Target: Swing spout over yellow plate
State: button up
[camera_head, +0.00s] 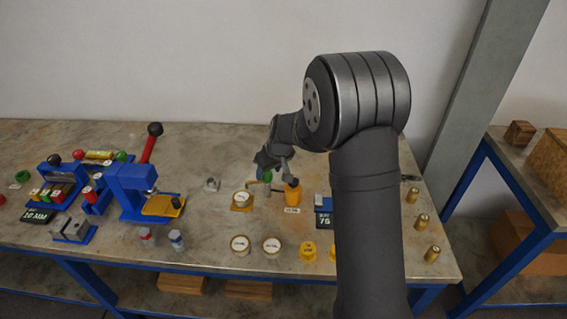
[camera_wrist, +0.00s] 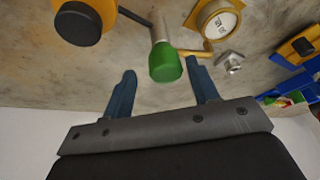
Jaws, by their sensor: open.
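An orange vessel (camera_head: 292,194) with a black cap stands near the middle of the bench; its black cap (camera_wrist: 78,24) shows large in the wrist view. A green knob (camera_wrist: 165,62) on a grey stem stands beside it, also visible in the head view (camera_head: 267,177). A thin brass spout (camera_wrist: 192,52) runs from near the knob toward the yellow plate (camera_wrist: 201,22), which bears a white labelled disc. The plate also shows in the head view (camera_head: 235,208). My gripper (camera_wrist: 165,80) is open, its fingers on either side of the green knob, apart from it.
A blue press (camera_head: 130,185) with a red lever stands to the left. Two round labelled discs (camera_head: 240,245) and yellow pieces (camera_head: 308,251) lie in front.

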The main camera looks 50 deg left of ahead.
jog(key=w+d+r+n+g+h, duration=0.1)
jog(key=w+d+r+n+g, duration=0.1)
jog(key=r+n, duration=0.35)
jog(key=w+d+r+n+g, duration=0.1)
jog(key=w+d+r+n, duration=0.15)
jog(key=r, duration=0.65)
jog(key=x, duration=1.7)
jog(key=shift+s+f, duration=0.1)
jog(key=shift+s, duration=0.3)
